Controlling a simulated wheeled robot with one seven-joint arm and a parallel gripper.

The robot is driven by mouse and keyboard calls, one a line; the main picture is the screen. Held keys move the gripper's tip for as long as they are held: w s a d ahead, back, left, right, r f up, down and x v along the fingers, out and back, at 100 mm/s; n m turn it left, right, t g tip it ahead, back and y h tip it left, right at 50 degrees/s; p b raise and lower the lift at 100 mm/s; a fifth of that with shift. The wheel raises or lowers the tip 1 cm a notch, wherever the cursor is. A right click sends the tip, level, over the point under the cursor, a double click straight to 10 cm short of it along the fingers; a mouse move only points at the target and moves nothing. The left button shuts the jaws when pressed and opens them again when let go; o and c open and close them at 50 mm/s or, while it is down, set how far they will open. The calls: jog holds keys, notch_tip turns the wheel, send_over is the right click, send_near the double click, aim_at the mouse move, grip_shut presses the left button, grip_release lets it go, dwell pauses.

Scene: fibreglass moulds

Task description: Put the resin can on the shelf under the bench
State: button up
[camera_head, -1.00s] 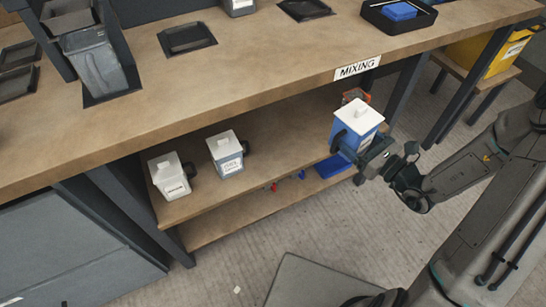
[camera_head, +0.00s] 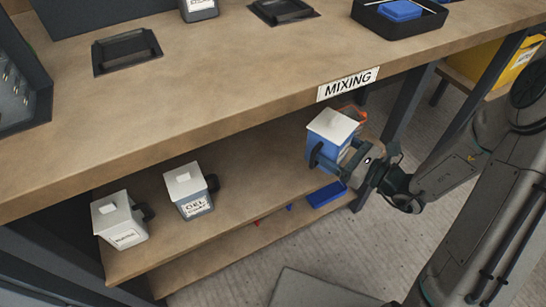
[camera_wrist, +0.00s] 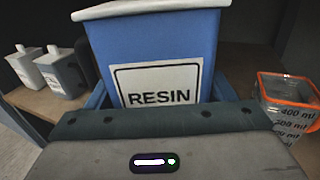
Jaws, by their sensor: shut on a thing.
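The resin can (camera_head: 333,134) is blue with a white lid. Its RESIN label (camera_wrist: 158,85) faces the wrist camera. My gripper (camera_head: 330,158) is shut on the can from the right, with a finger along its side. The can is upright at the right part of the shelf (camera_head: 250,185) under the bench (camera_head: 210,95), below the bench top's front edge. I cannot tell whether its base touches the shelf, because my gripper hides part of it.
A white can (camera_head: 120,222) and a grey GEL can (camera_head: 190,192) stand on the shelf's left part. A clear measuring cup with an orange rim (camera_wrist: 287,100) is close beside the resin can. A blue tray (camera_head: 326,195) lies lower down. Shelf between the GEL can and resin can is clear.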

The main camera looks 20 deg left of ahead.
jog(key=w+a+f+b, duration=0.1)
jog(key=a+f, duration=0.1)
jog(key=a, duration=0.1)
jog(key=w+a+f+b, duration=0.1)
jog(key=w+a+f, duration=0.1)
jog(key=a, duration=0.1)
jog(key=w+a+f+b, duration=0.2)
jog(key=a, duration=0.1)
jog(key=shift+w+a+f, duration=0.15)
jog(key=shift+a+f, duration=0.1)
jog(key=shift+a, duration=0.1)
jog(key=shift+f+b, duration=1.1)
jog(key=shift+f, duration=0.8)
jog(key=shift+f, duration=0.15)
jog(key=o, duration=1.3)
jog(key=shift+o, duration=0.2)
